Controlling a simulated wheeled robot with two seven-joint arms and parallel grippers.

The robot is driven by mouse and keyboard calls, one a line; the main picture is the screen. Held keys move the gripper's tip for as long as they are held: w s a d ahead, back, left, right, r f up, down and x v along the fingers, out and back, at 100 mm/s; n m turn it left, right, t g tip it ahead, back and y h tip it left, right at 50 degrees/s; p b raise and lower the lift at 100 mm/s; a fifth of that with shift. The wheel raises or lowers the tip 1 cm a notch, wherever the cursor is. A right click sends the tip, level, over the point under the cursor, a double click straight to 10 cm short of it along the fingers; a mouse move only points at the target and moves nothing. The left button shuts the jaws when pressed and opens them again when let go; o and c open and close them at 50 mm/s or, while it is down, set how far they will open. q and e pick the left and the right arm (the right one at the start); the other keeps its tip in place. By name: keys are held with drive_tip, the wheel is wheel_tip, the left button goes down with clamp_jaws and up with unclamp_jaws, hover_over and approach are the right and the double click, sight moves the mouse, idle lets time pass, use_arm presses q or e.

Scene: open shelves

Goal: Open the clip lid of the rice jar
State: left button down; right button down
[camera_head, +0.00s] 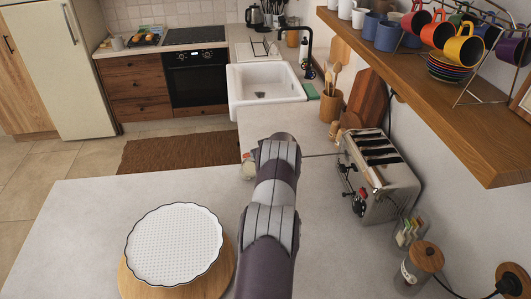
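A small clear jar (247,166) with pale contents stands on the counter, just left of the far end of my arm. It is partly hidden by the arm, and I cannot tell whether it is the rice jar or how its lid stands. One of my arms reaches up from the bottom middle across the counter. Its gripper is not visible, perhaps hidden behind the arm's far end. No other arm or gripper shows. A glass jar with a round wooden lid (427,256) stands at the lower right; no clip shows on it.
A white scalloped dish (174,244) sits on a round wooden board (224,272) at left. A toaster (378,172) stands right of the arm, with a utensil pot (331,106) behind. A wooden shelf (435,80) with mugs overhangs the right. The counter (85,212) is clear at left.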

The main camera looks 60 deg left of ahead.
use_arm(q)
drive_tip(key=shift+a+r, duration=0.2)
use_arm(e)
drive_tip(key=shift+w+d+r, duration=0.2)
drive_tip(key=shift+w+r, duration=0.05)
drive_tip(key=shift+r, duration=0.05)
idle(0.7)
use_arm(q)
drive_tip(key=shift+s, duration=0.2)
use_arm(e)
drive_tip(key=shift+s, duration=0.15)
